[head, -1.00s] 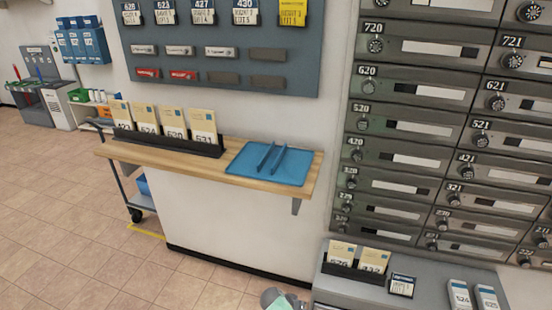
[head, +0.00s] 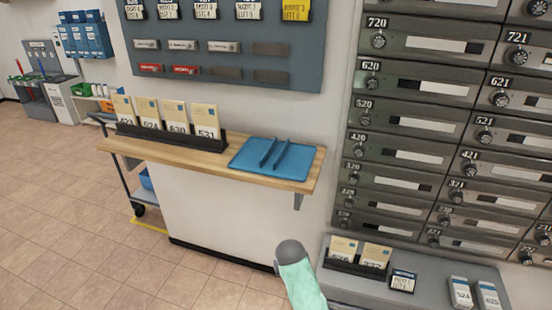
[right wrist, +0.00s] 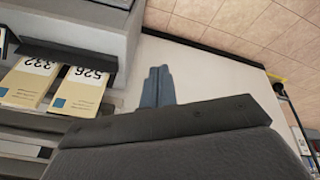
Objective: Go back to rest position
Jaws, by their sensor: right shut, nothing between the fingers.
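In the right wrist view, the blue-grey fingertips of my right gripper (right wrist: 157,88) stand together past its dark body. The gripper is shut with nothing between the fingers. White wall and tan floor show behind it. In the head view, a mint-green part of my arm with a grey rounded end rises from the bottom edge, left of the grey counter (head: 424,284). No gripper fingers show in the head view, and my left gripper is not in view.
Cream envelopes (right wrist: 77,92) in a dark rack lie close left of the right gripper. A wooden shelf (head: 215,160) holds a blue tray (head: 272,162) and more envelopes. Grey mailboxes (head: 408,150) fill the right side. Tiled floor (head: 70,220) is clear at the left.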

